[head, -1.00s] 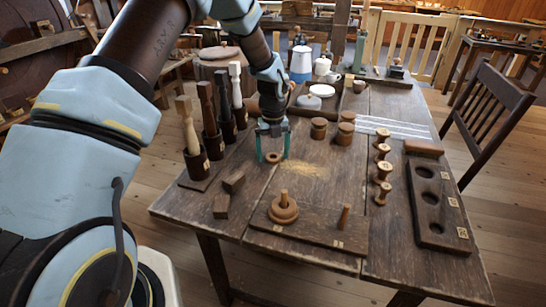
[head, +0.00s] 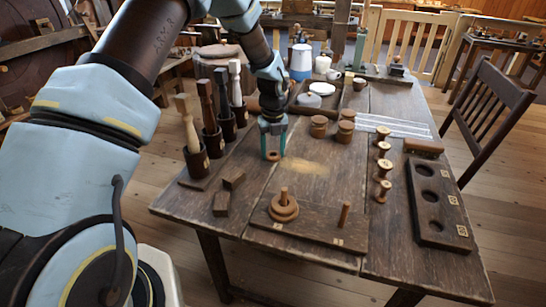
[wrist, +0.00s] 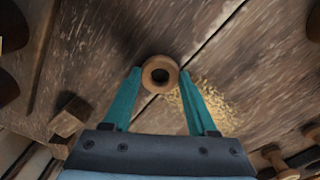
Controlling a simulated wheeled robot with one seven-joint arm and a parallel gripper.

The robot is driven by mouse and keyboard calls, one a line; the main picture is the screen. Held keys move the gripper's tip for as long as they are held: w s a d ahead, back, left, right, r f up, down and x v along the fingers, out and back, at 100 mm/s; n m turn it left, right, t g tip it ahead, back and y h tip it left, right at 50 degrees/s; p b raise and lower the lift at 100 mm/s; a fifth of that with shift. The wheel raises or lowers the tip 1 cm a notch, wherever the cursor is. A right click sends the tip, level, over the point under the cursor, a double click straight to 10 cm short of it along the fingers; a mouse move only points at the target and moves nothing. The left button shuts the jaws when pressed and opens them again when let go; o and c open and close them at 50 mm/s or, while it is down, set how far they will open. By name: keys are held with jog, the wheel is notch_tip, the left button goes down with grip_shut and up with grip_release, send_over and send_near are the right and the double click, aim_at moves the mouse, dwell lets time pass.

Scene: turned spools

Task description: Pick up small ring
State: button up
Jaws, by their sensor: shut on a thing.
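The small ring (head: 272,155) is a light brown wooden ring with a dark hole. In the wrist view it (wrist: 160,86) sits between the tips of my two teal fingers. My gripper (head: 273,152) points down over the table and is shut on the ring, one finger at each side; it fills the middle of the wrist view (wrist: 159,77). The ring is at or just above the tabletop; I cannot tell if it touches.
Pale sawdust (head: 305,166) lies right of the ring. A peg board (head: 310,226) with stacked rings on one peg stands nearer. Two dark blocks (head: 222,204) and a rack of tools (head: 193,172) are to the left. Several spools (head: 383,168) line the right.

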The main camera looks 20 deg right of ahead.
notch_tip(320, 180, up, 10)
jog(key=b, duration=0.2)
dwell(0.4)
